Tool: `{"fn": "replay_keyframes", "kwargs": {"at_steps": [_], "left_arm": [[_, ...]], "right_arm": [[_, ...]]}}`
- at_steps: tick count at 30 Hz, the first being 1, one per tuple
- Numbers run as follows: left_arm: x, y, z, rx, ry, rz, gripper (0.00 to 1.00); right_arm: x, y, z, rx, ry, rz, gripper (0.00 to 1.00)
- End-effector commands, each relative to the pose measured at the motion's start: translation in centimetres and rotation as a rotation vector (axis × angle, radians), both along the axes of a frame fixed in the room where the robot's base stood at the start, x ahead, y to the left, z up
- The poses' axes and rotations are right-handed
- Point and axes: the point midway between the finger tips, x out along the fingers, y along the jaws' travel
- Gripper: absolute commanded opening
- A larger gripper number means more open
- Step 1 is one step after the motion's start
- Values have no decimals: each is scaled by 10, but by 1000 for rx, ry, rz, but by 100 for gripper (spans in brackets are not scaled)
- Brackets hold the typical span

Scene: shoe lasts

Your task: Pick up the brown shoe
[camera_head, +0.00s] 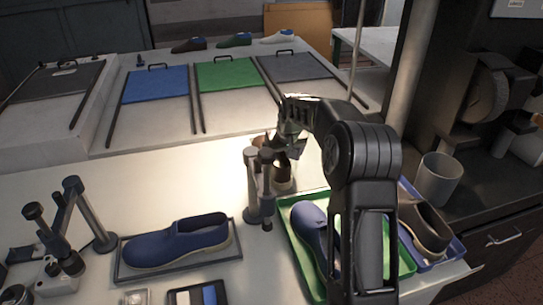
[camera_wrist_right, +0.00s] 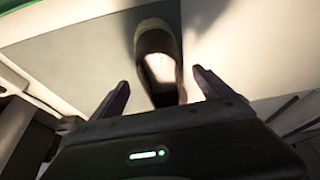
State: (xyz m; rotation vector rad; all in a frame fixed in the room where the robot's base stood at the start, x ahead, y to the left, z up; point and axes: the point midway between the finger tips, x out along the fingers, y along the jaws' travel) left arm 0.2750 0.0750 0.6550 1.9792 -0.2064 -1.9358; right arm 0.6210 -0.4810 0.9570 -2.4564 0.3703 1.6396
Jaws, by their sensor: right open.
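The brown shoe (camera_head: 284,172) stands on the light tabletop just behind the green tray, partly hidden in the head view by a grey post and my right gripper. In the right wrist view the brown shoe (camera_wrist_right: 155,62) has its open top toward the camera, and its near end reaches down between the fingers. My right gripper (camera_head: 284,143) is over the shoe in the head view. In the right wrist view my right gripper (camera_wrist_right: 160,82) is open, with one finger on each side of the shoe and visible gaps. My left gripper is not in view.
A green tray (camera_head: 287,238) holds blue footwear; a blue tray (camera_head: 452,247) beside it holds a dark shoe (camera_head: 427,226). A grey post (camera_head: 253,185) stands close to the brown shoe. A blue shoe (camera_head: 178,240) lies on a tray at front left. The tabletop (camera_head: 165,185) behind it is clear.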

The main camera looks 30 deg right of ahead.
Motion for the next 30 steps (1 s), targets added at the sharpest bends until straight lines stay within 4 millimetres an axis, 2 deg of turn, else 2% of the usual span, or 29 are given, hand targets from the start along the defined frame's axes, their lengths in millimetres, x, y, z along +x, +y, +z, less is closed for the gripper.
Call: {"fn": "replay_keyframes", "kwargs": {"at_steps": [6, 12, 30], "left_arm": [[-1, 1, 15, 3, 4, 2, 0], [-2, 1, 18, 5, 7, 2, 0], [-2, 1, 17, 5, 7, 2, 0]], "right_arm": [[11, -2, -22, 2, 5, 0, 90], [20, -5, -44, 1, 2, 0, 90], [20, -5, -45, 0, 1, 0, 90]]}}
